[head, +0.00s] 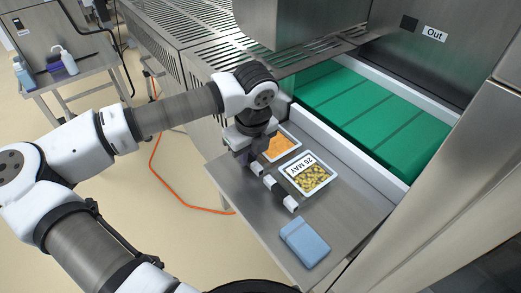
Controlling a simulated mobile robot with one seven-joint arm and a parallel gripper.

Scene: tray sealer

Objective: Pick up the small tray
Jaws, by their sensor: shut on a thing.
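The fingertips and the exact grip are hard to make out. I cannot tell whether the tray is lifted off the shelf. A second tray (321,186), with yellow-green contents and a white film marked "26 MAY", lies just to the right and nearer, apart from my gripper.
A green conveyor (370,110) runs behind a raised rail under the "Out" sign. A side cart (75,78) holds bottles.

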